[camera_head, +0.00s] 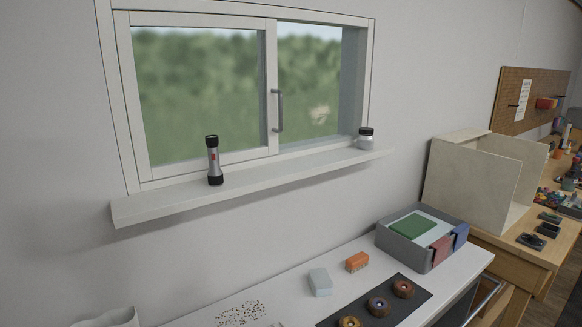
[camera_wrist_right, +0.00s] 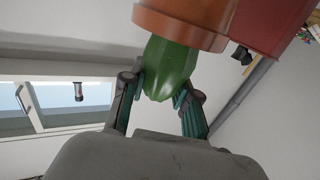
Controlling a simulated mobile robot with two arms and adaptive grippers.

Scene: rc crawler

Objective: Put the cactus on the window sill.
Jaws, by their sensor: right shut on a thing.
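The cactus (camera_wrist_right: 168,70) is green and ribbed, in a terracotta pot (camera_wrist_right: 185,22); it shows only in the right wrist view. My right gripper (camera_wrist_right: 160,88) is shut on the green cactus body, a finger on each side. The pot lies beyond the fingertips at the top of that picture, partly cut off. The white window sill (camera_head: 255,178) runs below the window in the head view. A flashlight (camera_head: 214,160) stands on its left part and a small lidded jar (camera_head: 365,138) near its right end. My left gripper is not in view.
The sill is bare between flashlight and jar. Below, a white counter holds a grey bin (camera_head: 410,250), an orange block (camera_head: 357,262), a pale block (camera_head: 320,282) and a dark mat (camera_head: 390,310) with rings. A dark red object (camera_wrist_right: 268,22) is beside the pot in the wrist view.

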